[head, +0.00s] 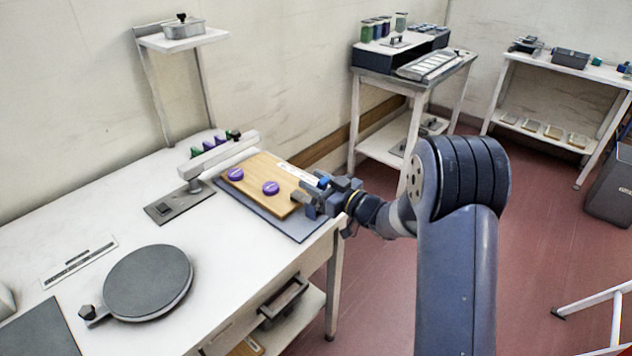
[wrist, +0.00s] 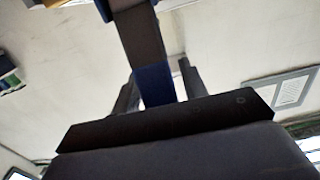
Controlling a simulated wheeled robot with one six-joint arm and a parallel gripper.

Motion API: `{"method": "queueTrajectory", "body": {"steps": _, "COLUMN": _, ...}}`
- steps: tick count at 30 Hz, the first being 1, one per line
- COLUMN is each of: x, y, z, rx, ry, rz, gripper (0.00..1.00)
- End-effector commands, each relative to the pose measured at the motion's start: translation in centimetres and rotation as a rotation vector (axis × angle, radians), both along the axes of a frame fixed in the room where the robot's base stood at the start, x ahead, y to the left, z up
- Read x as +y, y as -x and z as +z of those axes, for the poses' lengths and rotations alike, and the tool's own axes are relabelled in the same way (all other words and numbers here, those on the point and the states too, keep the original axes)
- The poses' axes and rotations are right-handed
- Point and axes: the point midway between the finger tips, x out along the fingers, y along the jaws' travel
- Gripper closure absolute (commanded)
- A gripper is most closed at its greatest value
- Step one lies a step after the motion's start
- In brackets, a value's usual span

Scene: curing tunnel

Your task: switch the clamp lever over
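My gripper (head: 308,202) is at the right end of the wooden board, low over the bench. A dark bar (wrist: 137,38) with a blue end (wrist: 155,85) reaches between my two fingers in the wrist view; it looks like the clamp lever. A narrow gap shows beside the blue end, so my fingers look open around it. A blue piece (head: 322,182) also shows at my gripper in the head view. My gripper hides the lever's foot.
The wooden board (head: 262,172) carries purple discs (head: 270,188) on a grey mat. A pale beam on a post (head: 192,180) stands left of it. A round dark plate (head: 148,283) lies nearer on the white bench. A side table (head: 395,72) stands behind.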

Motion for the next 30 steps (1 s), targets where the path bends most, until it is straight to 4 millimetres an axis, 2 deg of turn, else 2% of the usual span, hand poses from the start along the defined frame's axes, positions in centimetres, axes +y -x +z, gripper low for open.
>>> {"method": "queueTrajectory", "body": {"steps": 2, "x": -0.02, "y": 0.01, "z": 0.01, "rx": 0.0, "ry": 0.0, "rz": 0.0, "gripper": 0.66}}
{"method": "queueTrajectory", "body": {"steps": 15, "x": -0.02, "y": 0.02, "z": 0.02, "rx": 0.0, "ry": 0.0, "rz": 0.0, "gripper": 1.0}}
{"method": "queueTrajectory", "body": {"steps": 30, "x": 0.01, "y": 0.02, "z": -0.41, "rx": -0.025, "ry": -0.03, "rz": 0.001, "gripper": 1.0}}
